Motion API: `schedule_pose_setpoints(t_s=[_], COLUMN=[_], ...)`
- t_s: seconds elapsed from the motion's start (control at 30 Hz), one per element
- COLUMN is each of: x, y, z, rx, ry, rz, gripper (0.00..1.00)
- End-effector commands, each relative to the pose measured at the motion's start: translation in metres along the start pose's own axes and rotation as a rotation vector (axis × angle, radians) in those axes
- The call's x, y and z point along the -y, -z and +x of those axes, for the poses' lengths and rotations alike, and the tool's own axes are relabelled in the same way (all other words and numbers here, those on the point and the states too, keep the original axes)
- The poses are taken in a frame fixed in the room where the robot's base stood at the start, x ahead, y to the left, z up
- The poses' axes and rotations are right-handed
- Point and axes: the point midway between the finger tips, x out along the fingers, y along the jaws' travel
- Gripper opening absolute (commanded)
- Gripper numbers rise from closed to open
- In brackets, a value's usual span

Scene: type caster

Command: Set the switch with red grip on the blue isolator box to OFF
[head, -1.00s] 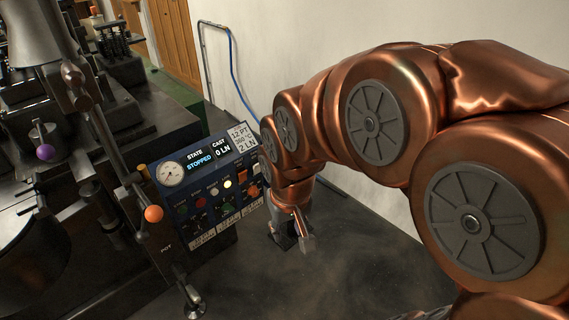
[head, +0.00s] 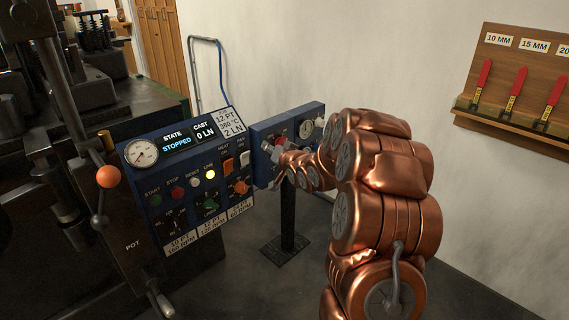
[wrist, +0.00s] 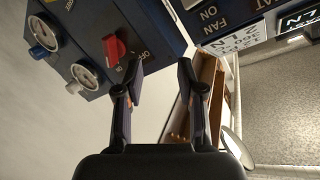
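The blue isolator box (head: 262,134) stands on a dark post beside the larger control panel. Its switch with red grip (wrist: 114,48) shows clearly in the wrist view, with an OFF label (wrist: 145,54) just right of it. Another small label near the grip is too blurred to read with certainty, and I cannot tell which position the grip points to. My gripper (wrist: 158,72) is open and empty, its fingers wide apart. The left finger is close to the box face near the OFF label; the red grip lies outside the fingers, to the left. In the head view, my gripper (head: 272,152) is in front of the box and partly hides it.
The control panel (head: 150,185) with knobs and orange switches is close on the left. A rack with red-handled tools (head: 515,85) hangs on the right wall. Floor right of the post is clear.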

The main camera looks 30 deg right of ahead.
Motion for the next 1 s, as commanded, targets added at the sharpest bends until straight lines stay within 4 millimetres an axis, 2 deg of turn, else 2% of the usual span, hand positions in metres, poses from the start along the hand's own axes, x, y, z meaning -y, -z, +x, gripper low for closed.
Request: schedule_pose_setpoints(t_s=[0.03,0.1,0.2,0.4,0.53,0.67,1.0], x=[-0.025,-0.043,-0.069,-0.102,-0.111,-0.112,-0.100], y=[-0.013,-0.015,-0.019,-0.020,-0.019,-0.017,-0.004], z=[0.011,0.020,0.028,0.027,0.024,0.026,0.060], rx=[-0.042,-0.107,-0.187,-0.307,-0.341,-0.350,-0.349], ry=[0.028,0.084,0.160,0.286,0.327,0.342,0.343], rz=[0.031,0.073,0.132,0.212,0.235,0.242,0.240], gripper=[0.39,0.39,0.39,0.39,0.39,0.39,0.39])
